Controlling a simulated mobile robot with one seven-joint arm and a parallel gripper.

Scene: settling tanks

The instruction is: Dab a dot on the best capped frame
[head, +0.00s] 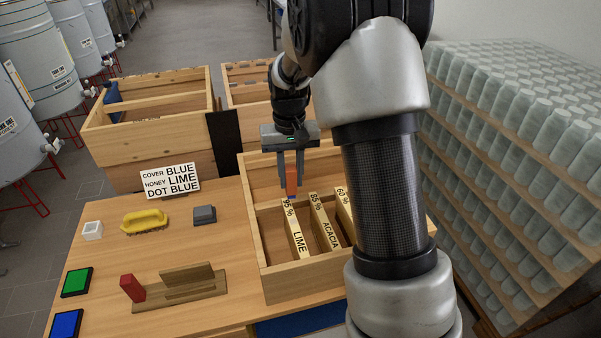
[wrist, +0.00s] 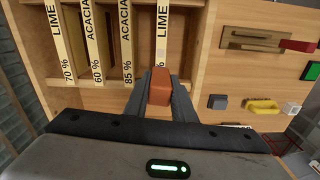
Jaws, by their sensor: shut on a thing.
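My gripper (head: 291,180) is shut on an orange-brown block-shaped dabber (head: 291,177) with a blue lower end. It points down over the end of the frame marked 95 % LIME (head: 297,236); I cannot tell whether it touches. In the wrist view the dabber (wrist: 160,88) sits between the fingers and hides part of that frame's label (wrist: 162,30). Beside it stand the 85 % ACACIA frame (head: 325,232) and a 60 % frame (head: 343,209). The wrist view also shows a 70 % LIME frame (wrist: 61,45). No dot shows on the visible frame tops.
A sign (head: 171,181) reads COVER BLUE, HONEY LIME, DOT BLUE. On the table are a green pad (head: 77,282), a blue pad (head: 66,324), a yellow brush (head: 144,220), a grey block (head: 204,215) and a red block (head: 132,288) by a wooden stand. Shelved jars (head: 520,150) stand right.

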